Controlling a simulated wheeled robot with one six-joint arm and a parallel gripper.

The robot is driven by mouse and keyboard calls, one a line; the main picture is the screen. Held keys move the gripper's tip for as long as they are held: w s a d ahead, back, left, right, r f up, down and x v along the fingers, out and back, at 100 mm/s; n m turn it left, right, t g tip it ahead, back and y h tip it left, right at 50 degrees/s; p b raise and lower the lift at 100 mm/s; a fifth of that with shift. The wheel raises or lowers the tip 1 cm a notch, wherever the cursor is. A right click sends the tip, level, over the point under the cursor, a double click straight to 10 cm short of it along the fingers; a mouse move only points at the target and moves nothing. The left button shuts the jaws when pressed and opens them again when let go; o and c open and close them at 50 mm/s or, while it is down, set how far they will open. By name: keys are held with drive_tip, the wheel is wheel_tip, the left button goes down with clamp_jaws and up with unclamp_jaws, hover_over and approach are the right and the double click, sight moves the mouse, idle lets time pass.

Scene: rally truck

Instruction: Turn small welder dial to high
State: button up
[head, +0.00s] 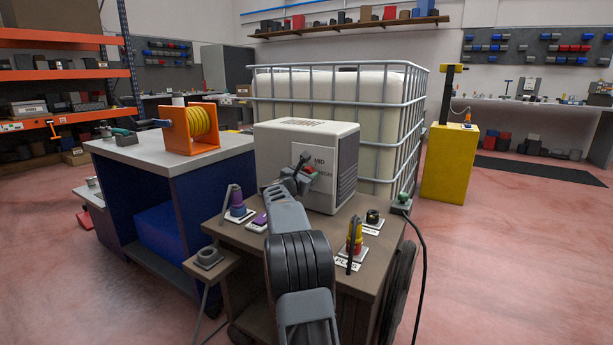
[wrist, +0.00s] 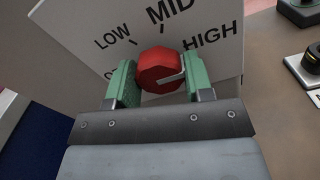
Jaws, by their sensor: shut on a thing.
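The small welder is a pale box (head: 335,140) on a brown cart, and its front panel (wrist: 75,22) shows LOW, MID and HIGH in the wrist view. A fourth label at lower left is mostly hidden. The red dial (wrist: 158,68) sits between the green jaws of my gripper (wrist: 157,80), which is shut on it. A pale pointer mark on the dial lies on its right side, towards the HIGH side; its exact setting is hard to tell. In the head view my gripper (head: 304,174) is at the welder's front face, and my arm hides part of it.
The brown cart top (head: 222,231) holds a purple item (head: 237,205) on the left and a red-and-yellow item (head: 355,236) on the right. A blue cabinet (head: 160,215) with an orange reel (head: 192,130) stands left. A caged white tank (head: 335,100) is behind.

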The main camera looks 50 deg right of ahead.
drive_tip(key=shift+f, duration=0.1)
drive_tip(key=o, duration=0.9)
drive_tip(key=shift+a, duration=0.1)
drive_tip(key=p+v, duration=0.2)
drive_tip(key=v, duration=1.1)
drive_tip(key=shift+s+a, duration=0.1)
drive_tip(key=shift+a, duration=0.2)
